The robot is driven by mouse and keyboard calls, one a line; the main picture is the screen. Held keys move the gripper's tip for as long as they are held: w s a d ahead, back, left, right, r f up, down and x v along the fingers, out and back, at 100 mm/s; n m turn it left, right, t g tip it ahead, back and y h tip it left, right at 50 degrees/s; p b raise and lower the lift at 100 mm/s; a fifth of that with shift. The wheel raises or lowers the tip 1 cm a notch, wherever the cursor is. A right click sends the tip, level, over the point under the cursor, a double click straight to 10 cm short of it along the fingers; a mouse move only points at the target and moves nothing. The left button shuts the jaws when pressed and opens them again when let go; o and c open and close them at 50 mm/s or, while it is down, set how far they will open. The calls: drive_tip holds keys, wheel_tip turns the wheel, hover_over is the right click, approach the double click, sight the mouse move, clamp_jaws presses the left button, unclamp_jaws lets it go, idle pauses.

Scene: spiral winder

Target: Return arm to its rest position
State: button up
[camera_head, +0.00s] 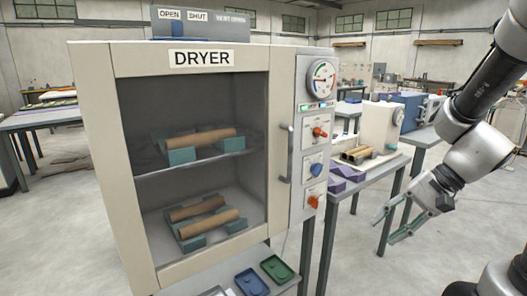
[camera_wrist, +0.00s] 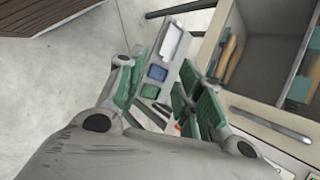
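My gripper (camera_head: 387,228) hangs at the right in the head view, in front of the side table and to the right of the dryer. Its fingers are apart with nothing between them. My arm comes down from the upper right corner. In the wrist view, the two green-padded fingers of my gripper (camera_wrist: 156,64) are spread, with floor and small trays visible beyond them.
The cream dryer (camera_head: 92,150) stands left of centre, its glass-fronted door apparently shut, with brown tubes (camera_head: 200,138) on teal cradles inside. Its door handle (camera_head: 287,155) sticks out. Green (camera_head: 277,268) and blue (camera_head: 252,282) trays lie below. A side table (camera_head: 372,177) stands behind my gripper.

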drive_tip(key=s+d+r+n+t+h, duration=0.3)
drive_tip(key=s+d+r+n+h, duration=0.4)
drive_tip(key=r, duration=0.3)
drive_tip(key=shift+s+d+r+n+h, duration=0.2)
drive_tip(key=shift+s+d+n+h, duration=0.15)
drive_tip(key=shift+d+n, duration=0.15)
